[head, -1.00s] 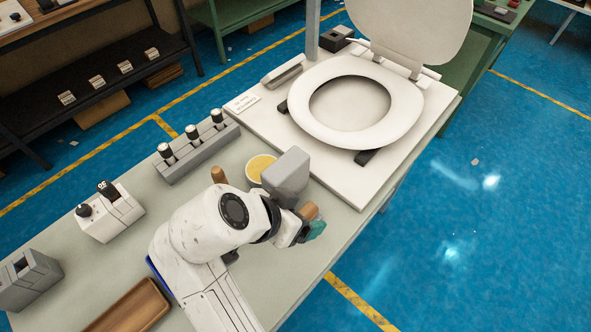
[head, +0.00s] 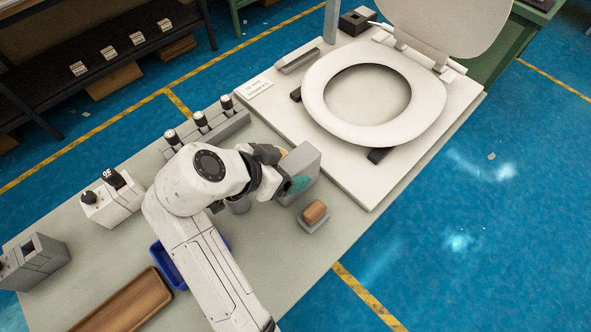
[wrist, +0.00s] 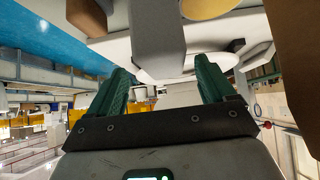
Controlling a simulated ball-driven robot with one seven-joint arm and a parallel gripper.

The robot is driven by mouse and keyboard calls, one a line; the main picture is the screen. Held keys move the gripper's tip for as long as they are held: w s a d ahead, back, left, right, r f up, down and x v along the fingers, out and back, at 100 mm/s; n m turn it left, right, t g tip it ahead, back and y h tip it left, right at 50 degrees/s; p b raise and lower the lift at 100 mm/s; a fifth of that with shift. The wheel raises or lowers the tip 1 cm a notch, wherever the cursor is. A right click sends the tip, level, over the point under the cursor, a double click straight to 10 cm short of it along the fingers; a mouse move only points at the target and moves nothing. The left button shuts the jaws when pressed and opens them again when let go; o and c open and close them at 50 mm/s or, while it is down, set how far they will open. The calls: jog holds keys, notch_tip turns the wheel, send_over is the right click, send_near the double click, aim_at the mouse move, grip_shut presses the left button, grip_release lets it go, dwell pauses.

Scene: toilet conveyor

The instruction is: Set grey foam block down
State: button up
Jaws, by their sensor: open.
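The grey foam block (head: 308,162) stands upright on the bench in the head view, in front of the toilet seat board. My gripper (head: 297,184) is beside it, with a green finger overlapping the block's near face. In the wrist view the grey block (wrist: 157,28) hangs in from the top, between the lines of my two green fingers and close to their tips. The gripper (wrist: 163,70) is open there, with a wide gap between the fingers. The block's base is partly hidden, and I cannot tell whether a finger touches it.
A wooden-topped grey piece (head: 313,213) lies just in front of the block. The toilet seat (head: 432,120) and its white board (head: 350,185) are behind. A blue tray (head: 163,262) and a wooden tray (head: 125,302) are near left.

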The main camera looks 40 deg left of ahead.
aim_at(297, 159)
jog(key=shift+w+p+x, duration=0.2)
jog(key=shift+p+x, duration=0.55)
jog(key=shift+x, duration=2.35)
jog(key=shift+a+r, duration=0.2)
jog(key=c, duration=1.1)
jog(key=shift+r, duration=0.2)
jog(key=shift+r+b, duration=0.4)
jog(key=shift+r, duration=0.15)
jog(key=s+d+r, duration=0.2)
jog(key=d+r, duration=0.2)
jog(key=s+d+r+b, duration=0.1)
jog(key=s+d+r, duration=0.2)
jog(key=d, duration=0.1)
jog(key=s+d+r, duration=0.2)
jog(key=d+r, duration=0.2)
jog(key=shift+s+r+b, duration=0.2)
jog(key=shift+r+b, duration=0.1)
jog(key=shift+b, duration=0.05)
